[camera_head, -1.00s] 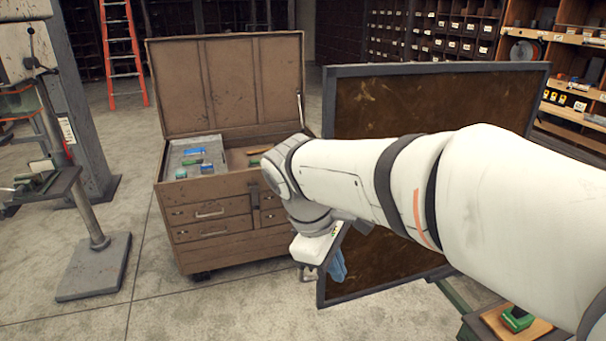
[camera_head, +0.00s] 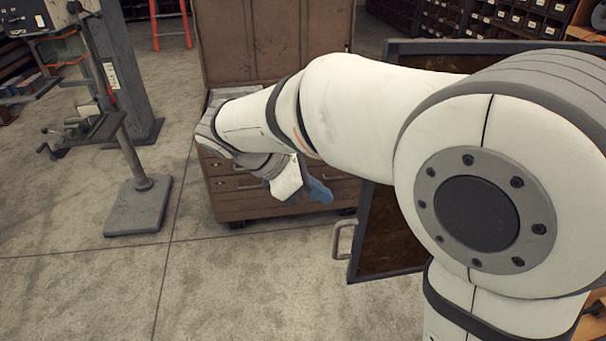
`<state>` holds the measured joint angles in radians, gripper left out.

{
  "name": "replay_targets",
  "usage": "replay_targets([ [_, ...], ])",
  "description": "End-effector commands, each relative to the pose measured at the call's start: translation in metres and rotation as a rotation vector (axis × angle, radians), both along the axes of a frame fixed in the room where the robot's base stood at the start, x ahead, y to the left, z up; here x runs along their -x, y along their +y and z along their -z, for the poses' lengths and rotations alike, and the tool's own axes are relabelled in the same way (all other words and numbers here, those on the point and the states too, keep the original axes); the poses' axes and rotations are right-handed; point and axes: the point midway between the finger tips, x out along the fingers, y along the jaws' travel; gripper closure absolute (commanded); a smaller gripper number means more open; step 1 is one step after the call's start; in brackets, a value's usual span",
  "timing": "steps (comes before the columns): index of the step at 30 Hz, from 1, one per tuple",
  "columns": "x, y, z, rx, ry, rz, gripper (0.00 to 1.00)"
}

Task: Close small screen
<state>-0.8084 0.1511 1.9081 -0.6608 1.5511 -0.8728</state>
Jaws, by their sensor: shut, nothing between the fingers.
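The small screen (camera_head: 388,238) is a dark brown panel in a grey frame, standing upright at the right. A pale metal handle (camera_head: 341,240) juts from the lower part of its left edge. My arm hides most of the panel's middle. My gripper (camera_head: 318,192), with blue fingers, is shut and empty. In the picture it is just left of the screen's edge and above the handle, apart from the handle. How near it is in depth I cannot tell.
A brown tool chest (camera_head: 245,205) with a raised lid stands behind my gripper. A drill-press-like machine stand (camera_head: 138,205) is at the left. Shelves with drawers (camera_head: 510,18) line the back right. The concrete floor at the front left is clear.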

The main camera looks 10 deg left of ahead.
Motion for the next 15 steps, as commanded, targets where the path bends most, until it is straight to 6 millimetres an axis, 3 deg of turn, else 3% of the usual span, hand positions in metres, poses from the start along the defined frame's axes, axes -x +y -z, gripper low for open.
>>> replay_targets([
  [3, -0.004, -0.018, 0.016, 0.001, 0.003, 0.004, 1.0],
  [9, -0.013, -0.045, 0.014, -0.002, 0.001, 0.004, 1.0],
  [15, -0.015, -0.054, 0.015, -0.001, 0.0, 0.003, 1.0],
])
